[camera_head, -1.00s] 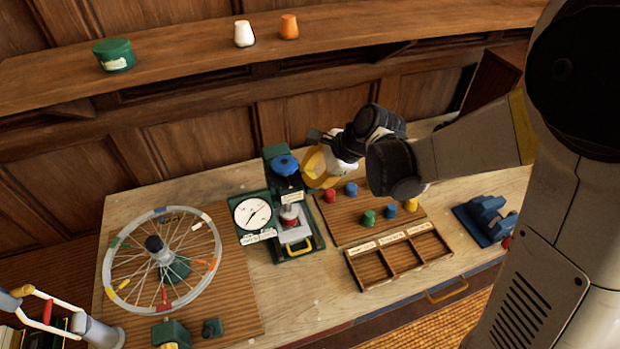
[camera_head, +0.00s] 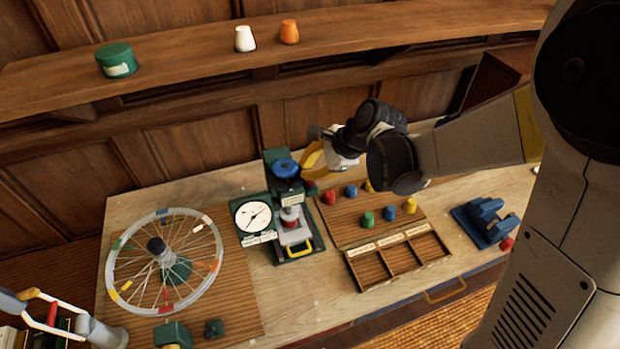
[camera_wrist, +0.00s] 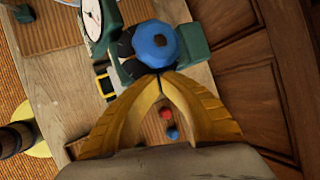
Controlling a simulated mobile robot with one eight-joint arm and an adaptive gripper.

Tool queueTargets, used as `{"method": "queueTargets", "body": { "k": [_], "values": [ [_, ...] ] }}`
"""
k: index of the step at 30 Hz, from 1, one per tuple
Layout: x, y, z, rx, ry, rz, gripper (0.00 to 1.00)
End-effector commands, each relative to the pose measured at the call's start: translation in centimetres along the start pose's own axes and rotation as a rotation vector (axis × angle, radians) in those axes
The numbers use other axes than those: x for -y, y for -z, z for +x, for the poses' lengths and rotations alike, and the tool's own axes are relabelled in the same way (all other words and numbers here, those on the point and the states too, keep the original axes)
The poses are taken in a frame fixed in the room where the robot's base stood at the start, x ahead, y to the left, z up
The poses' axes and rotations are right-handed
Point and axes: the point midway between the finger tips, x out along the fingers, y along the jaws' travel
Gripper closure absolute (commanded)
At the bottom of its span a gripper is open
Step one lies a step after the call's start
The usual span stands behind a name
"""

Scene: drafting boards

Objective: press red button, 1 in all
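A small red round piece (camera_head: 329,198) sits on the wooden board at the middle of the bench; it also shows between my fingers in the wrist view (camera_wrist: 166,113). Another red part (camera_head: 291,223) sits low inside the green press stand, below its blue knob (camera_head: 285,168). I cannot tell for certain which is the button. My gripper (camera_wrist: 162,76) has yellow fingers whose tips meet, with nothing seen held. In the head view it is above the back of the board, right of the blue knob, partly hidden by my wrist. In the wrist view its tips overlap the lower edge of the blue knob.
Blue, green and yellow pieces stand on the board (camera_head: 345,233) beside the red one. A divided tray (camera_head: 376,270) is in front. A dial gauge (camera_head: 252,216) and spoked wheel (camera_head: 110,262) are left; a blue stand (camera_head: 486,222) is right. A shelf (camera_head: 190,62) runs behind.

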Motion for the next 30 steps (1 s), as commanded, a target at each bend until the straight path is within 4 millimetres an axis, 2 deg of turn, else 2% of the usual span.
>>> {"method": "queueTargets", "body": {
  "k": [9,24,30],
  "values": [
    [0.1,-0.1,-0.2,0.001,0.0,0.0,1.0],
    [2.1,-2.1,-3.9,0.001,0.0,0.001,1.0],
    [2.1,-2.2,-4.0,0.001,0.001,0.001,1.0]
  ]
}}
